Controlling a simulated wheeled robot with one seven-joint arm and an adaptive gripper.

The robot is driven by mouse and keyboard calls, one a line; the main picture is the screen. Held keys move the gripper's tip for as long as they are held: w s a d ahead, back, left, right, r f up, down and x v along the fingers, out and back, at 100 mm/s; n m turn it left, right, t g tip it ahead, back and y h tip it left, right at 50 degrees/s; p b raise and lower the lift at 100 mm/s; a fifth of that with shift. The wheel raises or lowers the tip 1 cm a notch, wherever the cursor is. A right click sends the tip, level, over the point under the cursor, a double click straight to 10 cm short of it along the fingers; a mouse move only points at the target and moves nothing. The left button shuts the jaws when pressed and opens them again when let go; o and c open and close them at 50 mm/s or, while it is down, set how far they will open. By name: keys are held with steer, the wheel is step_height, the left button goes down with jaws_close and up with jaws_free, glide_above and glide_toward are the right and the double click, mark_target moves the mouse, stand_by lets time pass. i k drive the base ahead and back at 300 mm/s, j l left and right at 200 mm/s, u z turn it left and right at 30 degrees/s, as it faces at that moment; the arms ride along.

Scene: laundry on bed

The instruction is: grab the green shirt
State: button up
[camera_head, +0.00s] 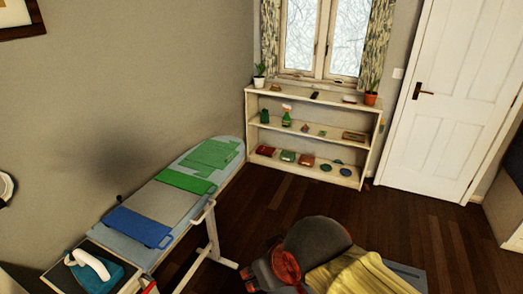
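In the head view, green cloth lies flat on the ironing board (231,144) at left centre. A muted green folded piece, which looks like a shirt (212,156), lies toward the board's far end. A brighter green strip of cloth (186,181) lies just nearer than it. I cannot tell whether the two are one garment. Nothing is touching the green cloth.
Grey cloth (160,203) and blue cloth (138,227) lie nearer on the board. An iron (92,266) stands at its near end. A dark and red shape (285,265) and yellow cloth (360,273) fill the bottom. A shelf (310,107) stands behind; floor right is clear.

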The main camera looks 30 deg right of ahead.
mark_target(211, 156)
steer(key=z, duration=0.25)
steer(key=i+l+u, duration=0.1)
steer(key=i+l, duration=0.15)
steer(key=i, duration=0.3)
steer(key=i+l+u, duration=0.1)
steer(key=i+l, duration=0.2)
steer(key=i, duration=0.25)
steer(key=i+l, duration=0.35)
steer(key=i, duration=0.2)
steer(key=i+l+u, duration=0.15)
steer(key=i+l, duration=0.2)
steer(key=i, duration=0.2)
steer(key=j, duration=0.1)
steer(key=z, duration=0.05)
